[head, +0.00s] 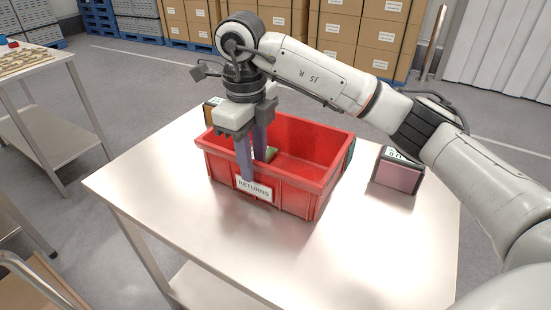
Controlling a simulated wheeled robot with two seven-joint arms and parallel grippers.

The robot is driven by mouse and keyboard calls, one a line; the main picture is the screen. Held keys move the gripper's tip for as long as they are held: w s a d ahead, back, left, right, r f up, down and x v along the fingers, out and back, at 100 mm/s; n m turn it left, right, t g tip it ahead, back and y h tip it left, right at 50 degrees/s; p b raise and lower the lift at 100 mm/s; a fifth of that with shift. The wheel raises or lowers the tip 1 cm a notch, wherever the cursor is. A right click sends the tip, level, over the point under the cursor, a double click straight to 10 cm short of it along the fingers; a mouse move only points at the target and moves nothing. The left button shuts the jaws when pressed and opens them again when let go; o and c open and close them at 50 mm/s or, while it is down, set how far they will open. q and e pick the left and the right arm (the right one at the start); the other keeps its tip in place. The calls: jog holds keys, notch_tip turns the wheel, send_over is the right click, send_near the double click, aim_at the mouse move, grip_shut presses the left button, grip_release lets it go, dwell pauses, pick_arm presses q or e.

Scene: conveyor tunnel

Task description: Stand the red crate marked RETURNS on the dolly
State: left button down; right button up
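The red crate (300,193) marked RETURNS stands upright on a pale table, its white label on the near wall. A small greenish thing (272,153) shows inside it. My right gripper (255,171) points down at the crate's near wall, one finger outside above the label, the other inside, its tip hidden behind the rim. I cannot tell whether the fingers press on the wall. A brown board with a grey tubular handle (42,285) is cut off at the lower left; I cannot tell whether it is the dolly. My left gripper is not in view.
The pale table (160,200) has free room left and in front of the crate. A dark pinkish box (398,170) stands right of the crate, and another box (212,110) behind its left corner. Another table (40,75) stands left, with grey floor between. Stacked cartons (375,35) line the back.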

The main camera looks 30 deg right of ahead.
aim_at(254, 187)
jog(key=f, duration=0.4)
jog(key=shift+w+d+f, duration=0.1)
jog(key=shift+w, duration=0.25)
grip_shut()
